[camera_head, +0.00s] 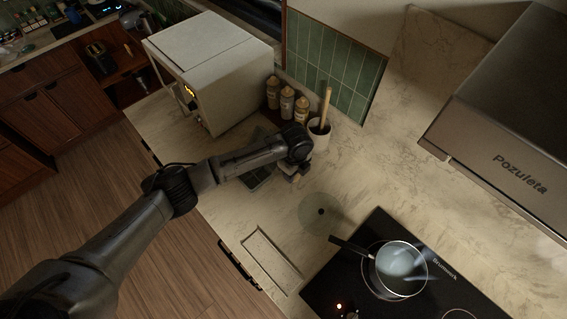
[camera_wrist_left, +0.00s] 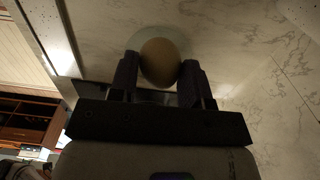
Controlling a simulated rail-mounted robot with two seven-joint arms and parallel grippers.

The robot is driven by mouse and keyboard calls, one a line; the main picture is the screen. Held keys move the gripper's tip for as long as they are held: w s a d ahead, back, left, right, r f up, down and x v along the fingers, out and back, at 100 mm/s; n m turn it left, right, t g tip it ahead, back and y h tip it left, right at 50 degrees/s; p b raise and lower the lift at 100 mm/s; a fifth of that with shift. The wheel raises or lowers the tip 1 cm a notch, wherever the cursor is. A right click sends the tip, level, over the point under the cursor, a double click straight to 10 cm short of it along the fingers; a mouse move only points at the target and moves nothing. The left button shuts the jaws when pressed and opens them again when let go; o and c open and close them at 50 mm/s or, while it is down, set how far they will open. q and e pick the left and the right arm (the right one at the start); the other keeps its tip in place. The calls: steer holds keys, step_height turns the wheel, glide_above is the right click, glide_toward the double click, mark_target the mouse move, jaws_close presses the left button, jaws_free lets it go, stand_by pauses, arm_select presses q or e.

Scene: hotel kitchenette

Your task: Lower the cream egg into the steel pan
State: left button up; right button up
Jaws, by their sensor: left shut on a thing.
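The cream egg (camera_wrist_left: 160,62) shows in the left wrist view between the two dark fingers of my left gripper (camera_wrist_left: 160,78), which is shut on it. In the head view, my left gripper (camera_head: 292,173) is over the counter near the utensil crock; the egg cannot be made out there. The steel pan (camera_head: 350,247) stands on the black cooktop at lower right, its dark handle pointing up-left. The pan is uncovered and seems to hold pale liquid. The gripper is up-left of the pan, well apart from it. My right gripper is in neither view.
A round glass lid (camera_head: 320,212) with a dark knob lies on the counter between gripper and pan. A white crock (camera_head: 318,134) with a wooden utensil, several bottles (camera_head: 287,105) and a boxy white appliance (camera_head: 213,75) stand behind. A range hood (camera_head: 510,130) overhangs at right.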

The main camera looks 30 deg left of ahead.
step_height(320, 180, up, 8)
steer(key=p, duration=0.7)
arm_select(q)
steer(key=s+d+b, duration=0.3)
steer(key=d+b, duration=0.1)
steer(key=d, duration=0.9)
steer(key=s+d+r+b, duration=0.1)
steer(key=s+d+b, duration=0.2)
steer(key=d, duration=1.1)
steer(key=s+d+r+b, duration=0.1)
steer(key=s+d+b, duration=0.2)
steer(key=d, duration=1.1)
steer(key=shift+s+r+b, duration=0.15)
steer(key=shift+b, duration=0.9)
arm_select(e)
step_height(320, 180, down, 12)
arm_select(q)
steer(key=shift+f, duration=0.2)
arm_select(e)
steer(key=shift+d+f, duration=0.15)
